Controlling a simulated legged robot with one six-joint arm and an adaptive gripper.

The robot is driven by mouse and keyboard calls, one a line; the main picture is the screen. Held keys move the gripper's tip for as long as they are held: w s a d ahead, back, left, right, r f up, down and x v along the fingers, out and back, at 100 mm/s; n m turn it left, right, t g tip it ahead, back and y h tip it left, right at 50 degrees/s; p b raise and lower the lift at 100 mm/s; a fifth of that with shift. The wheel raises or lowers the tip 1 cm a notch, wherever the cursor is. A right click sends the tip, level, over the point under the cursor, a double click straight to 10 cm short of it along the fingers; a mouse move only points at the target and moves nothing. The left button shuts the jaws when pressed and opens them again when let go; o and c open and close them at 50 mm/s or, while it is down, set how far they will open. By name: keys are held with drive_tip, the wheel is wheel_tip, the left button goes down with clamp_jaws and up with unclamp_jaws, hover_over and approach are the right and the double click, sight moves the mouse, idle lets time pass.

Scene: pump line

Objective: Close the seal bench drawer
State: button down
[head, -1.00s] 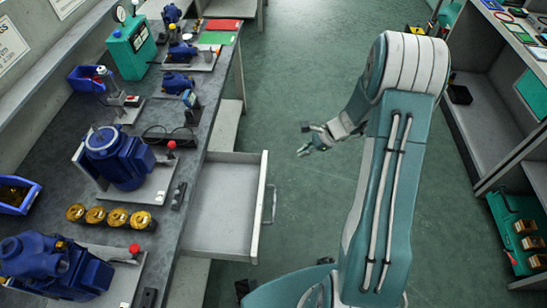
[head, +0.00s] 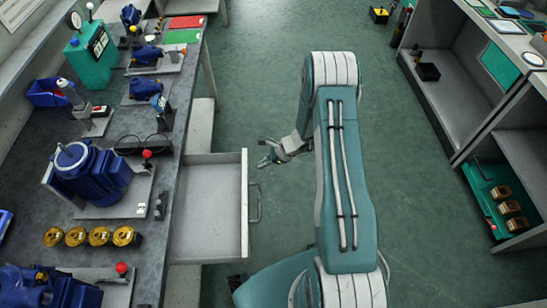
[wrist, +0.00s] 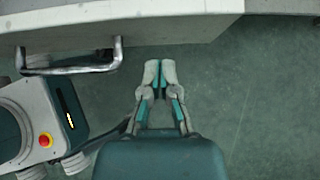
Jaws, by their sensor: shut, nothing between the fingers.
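The seal bench drawer (head: 212,207) stands pulled out from the bench on the left, and its tray looks empty. Its bar handle (head: 256,203) is on the front face, and the handle also shows in the wrist view (wrist: 70,62) at the upper left. My gripper (head: 266,153) is shut and empty, out over the aisle, beyond the handle in the head view and a little off the drawer's front. In the wrist view my gripper (wrist: 160,72) points at the drawer front (wrist: 130,22), to the right of the handle and apart from it.
The bench top (head: 112,250) holds blue pumps (head: 92,175), several brass rings (head: 92,236) and a green gauge box (head: 92,52). A shelf unit (head: 470,95) stands on the right. The green floor (head: 420,215) between them is clear.

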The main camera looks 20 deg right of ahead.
drive_tip(key=shift+w+a+r, duration=0.1)
drive_tip(key=shift+w+a, duration=0.2)
drive_tip(key=shift+a, duration=0.5)
drive_tip(key=shift+w+a+r, duration=0.1)
drive_tip(key=shift+w+a, duration=0.15)
drive_tip(key=shift+a, duration=0.5)
drive_tip(key=w+a, duration=0.2)
drive_tip(key=a, duration=0.5)
drive_tip(key=w+a, duration=0.2)
drive_tip(key=a, duration=0.5)
drive_tip(key=w+a, duration=0.3)
drive_tip(key=a, duration=0.4)
drive_tip(key=shift+a, duration=0.1)
